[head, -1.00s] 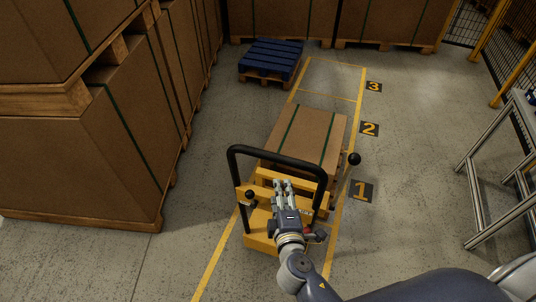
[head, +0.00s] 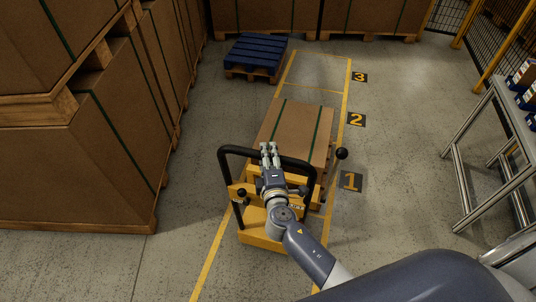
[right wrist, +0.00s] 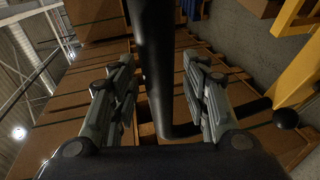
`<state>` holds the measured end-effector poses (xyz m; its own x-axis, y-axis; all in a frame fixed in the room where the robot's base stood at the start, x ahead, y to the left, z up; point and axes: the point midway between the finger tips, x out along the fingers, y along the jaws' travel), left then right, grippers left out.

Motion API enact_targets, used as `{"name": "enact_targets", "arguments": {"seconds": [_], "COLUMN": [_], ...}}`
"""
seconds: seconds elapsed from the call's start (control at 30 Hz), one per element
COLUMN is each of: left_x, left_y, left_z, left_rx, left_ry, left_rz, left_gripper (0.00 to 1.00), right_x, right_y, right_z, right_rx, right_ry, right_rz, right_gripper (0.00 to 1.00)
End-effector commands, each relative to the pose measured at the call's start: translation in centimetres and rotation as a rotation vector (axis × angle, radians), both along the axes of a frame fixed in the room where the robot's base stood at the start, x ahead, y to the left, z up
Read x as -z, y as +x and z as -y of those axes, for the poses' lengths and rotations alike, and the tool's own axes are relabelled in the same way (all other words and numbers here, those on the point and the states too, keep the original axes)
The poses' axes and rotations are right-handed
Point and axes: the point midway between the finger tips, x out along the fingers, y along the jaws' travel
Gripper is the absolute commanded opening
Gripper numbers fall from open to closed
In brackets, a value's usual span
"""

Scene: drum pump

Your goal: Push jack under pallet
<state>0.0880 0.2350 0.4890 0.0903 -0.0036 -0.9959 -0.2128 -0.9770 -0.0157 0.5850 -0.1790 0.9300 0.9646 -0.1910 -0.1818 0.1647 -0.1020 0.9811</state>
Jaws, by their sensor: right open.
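The yellow jack (head: 262,228) stands at the near end of a yellow-lined lane, with its black loop handle (head: 228,152) upright. A cardboard box (head: 297,130) with green straps is just beyond it, on a wooden pallet (head: 326,178) mostly hidden by box and jack. I cannot tell how far the forks reach under it. My right gripper (head: 269,153) is open at the handle's top bar. In the right wrist view the black handle bar (right wrist: 155,70) passes between the gripper's spread fingers (right wrist: 160,95). My left gripper is not in view.
A blue pallet (head: 257,52) lies on a wooden one at the back. Floor signs 1 (head: 350,181), 2 (head: 356,119) and 3 (head: 360,77) line the lane's right side. Stacked cartons (head: 75,170) stand left, a metal-framed table (head: 490,150) right. The lane beyond the box is clear.

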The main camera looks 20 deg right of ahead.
Motion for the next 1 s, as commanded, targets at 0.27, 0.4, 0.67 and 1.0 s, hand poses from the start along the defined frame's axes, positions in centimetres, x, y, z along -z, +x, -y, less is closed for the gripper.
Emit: {"name": "enact_targets", "arguments": {"seconds": [0.27,0.4,0.67,1.0], "left_x": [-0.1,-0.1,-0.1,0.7], "left_y": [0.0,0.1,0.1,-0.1], "left_z": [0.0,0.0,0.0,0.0], "left_rx": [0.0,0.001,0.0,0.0], "left_ry": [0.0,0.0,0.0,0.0], "left_rz": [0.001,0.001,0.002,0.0], "left_gripper": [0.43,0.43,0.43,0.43], "right_x": [0.1,0.1,0.1,0.0], "right_y": [0.5,0.5,0.5,2.5], "right_z": [0.1,0.1,0.1,1.5], "right_rx": [0.0,0.0,0.0,0.003], "right_ry": [0.002,0.002,0.002,0.0], "right_rz": [-0.001,-0.001,-0.001,0.003], "right_gripper": [0.43,0.36,0.0,0.0]}}
